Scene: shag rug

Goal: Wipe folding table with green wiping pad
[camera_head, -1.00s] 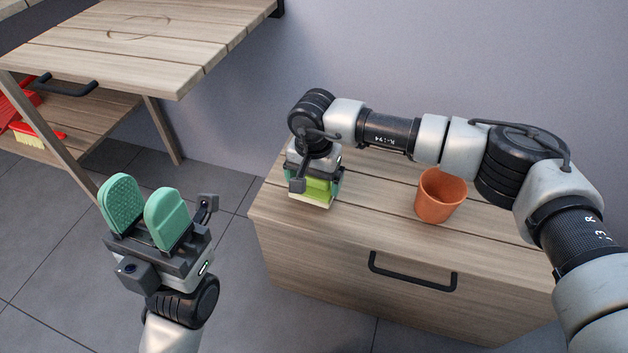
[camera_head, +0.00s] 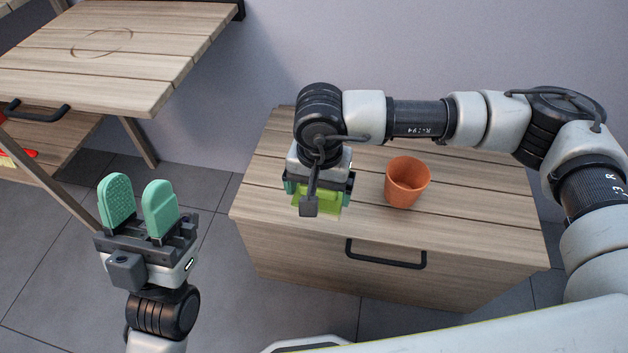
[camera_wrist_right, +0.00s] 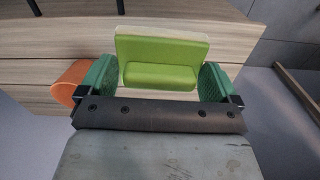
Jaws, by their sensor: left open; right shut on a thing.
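The green wiping pad (camera_head: 328,201) is bright green with a pale layer along one side. My right gripper (camera_head: 319,190) is shut on it, over the near left part of the wooden cabinet top. In the right wrist view the pad (camera_wrist_right: 160,50) sits between the two dark green fingertips. I cannot tell whether it touches the cabinet top. The folding table (camera_head: 75,68), with a slatted wooden top, stands at the upper left. A thin brown ring mark (camera_head: 101,43) shows on it. My left gripper (camera_head: 138,207) is open and empty, in front of the folding table.
An orange pot (camera_head: 407,184) stands on the wooden cabinet (camera_head: 480,215), right of my right gripper; it partly shows in the right wrist view (camera_wrist_right: 68,82). The cabinet front has a black handle (camera_head: 386,259). A grey wall is behind; tiled floor separates cabinet and folding table.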

